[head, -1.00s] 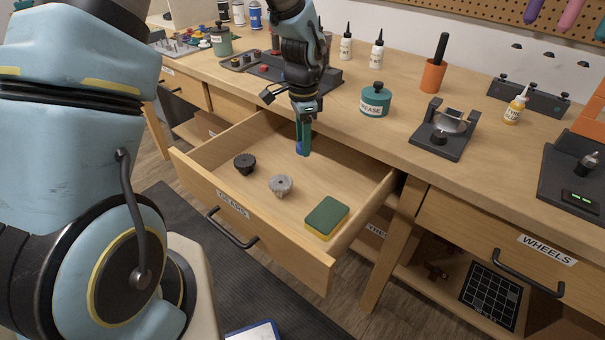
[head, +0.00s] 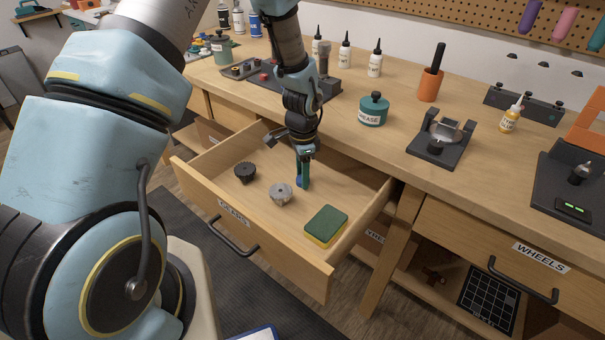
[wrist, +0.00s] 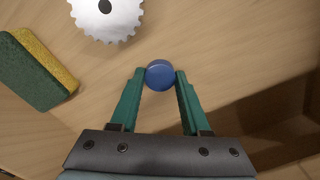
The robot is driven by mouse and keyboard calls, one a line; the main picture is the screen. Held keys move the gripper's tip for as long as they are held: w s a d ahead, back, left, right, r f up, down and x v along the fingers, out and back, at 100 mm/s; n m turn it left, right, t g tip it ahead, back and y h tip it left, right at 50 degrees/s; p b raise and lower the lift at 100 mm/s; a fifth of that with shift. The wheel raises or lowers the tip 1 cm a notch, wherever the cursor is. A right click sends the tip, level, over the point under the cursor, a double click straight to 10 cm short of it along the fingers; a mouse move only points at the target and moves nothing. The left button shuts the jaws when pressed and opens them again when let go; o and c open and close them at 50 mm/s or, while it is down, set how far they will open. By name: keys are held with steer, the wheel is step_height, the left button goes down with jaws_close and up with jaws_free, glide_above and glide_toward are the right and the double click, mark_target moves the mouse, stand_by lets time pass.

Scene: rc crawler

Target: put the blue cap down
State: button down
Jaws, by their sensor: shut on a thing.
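The blue cap (wrist: 160,75) is a small round blue piece between the green fingertips in the wrist view. In the head view the cap (head: 300,183) shows only as a bit of blue at the fingertips. My gripper (head: 303,182) is shut on it and points down inside the open gears drawer (head: 230,211), low over the drawer floor. The wrist view shows the same gripper (wrist: 160,82) with a finger on each side of the cap. I cannot tell whether the cap touches the drawer floor.
A grey gear (head: 281,194) lies in the drawer close to my gripper, and a black gear (head: 245,172) lies further left. A green and yellow sponge (head: 326,226) lies at the front right. The drawer walls surround them. The grease jar (head: 373,109) stands on the bench.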

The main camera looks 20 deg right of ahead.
steer(key=shift+c, duration=1.8)
jaws_free()
steer(key=shift+r, duration=0.1)
step_height(320, 180, up, 12)
steer(key=b, duration=0.2)
steer(key=w+a+r+n, duration=0.1)
steer(key=a+r+n, duration=0.3)
steer(key=a, duration=0.5)
steer(key=w+a+r+n, duration=0.1)
steer(key=a+n, duration=0.4)
steer(key=a, duration=0.3)
steer(key=s+a+r+n, duration=0.1)
steer(key=s+a+n, duration=0.2)
steer(key=a, duration=0.3)
steer(key=s+a+r+n+t, duration=0.1)
steer(key=s+a+n, duration=0.2)
steer(key=a+n, duration=0.3)
steer(key=shift+a+r+t, duration=0.3)
steer(key=shift+a+r, duration=0.05)
steer(key=shift+a, duration=0.25)
